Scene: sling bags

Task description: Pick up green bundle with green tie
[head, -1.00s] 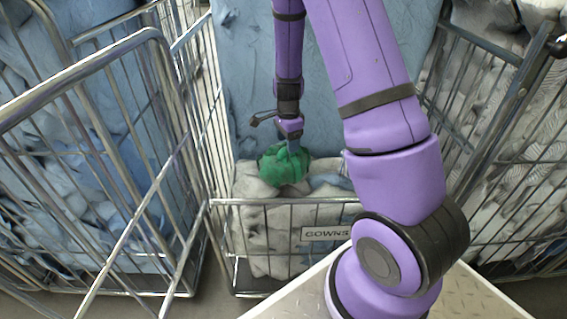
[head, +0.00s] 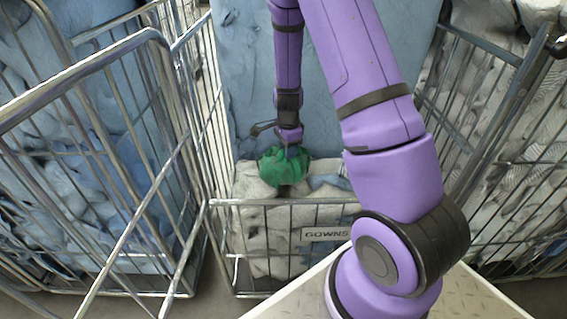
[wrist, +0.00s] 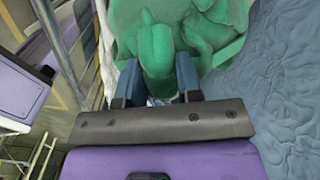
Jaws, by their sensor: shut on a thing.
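The green bundle (head: 283,168) is in the head view, above the pale cloth in the middle wire cage. My gripper (head: 289,147) comes down on it from above. In the wrist view the green bundle (wrist: 205,30) fills the top middle, and a bunched green part of it sits between the two fingers of my gripper (wrist: 160,85). The fingers are shut on this part. I cannot make out the tie apart from the green cloth. A dark patch shows under the bundle in the head view.
The middle cage (head: 275,201) has a "GOWNS" label (head: 326,233) and holds pale cloth (head: 262,222). Wire cages with blue cloth (head: 60,180) and striped pale cloth (head: 530,150) stand left and right. A blue cloth surface (head: 245,90) rises behind.

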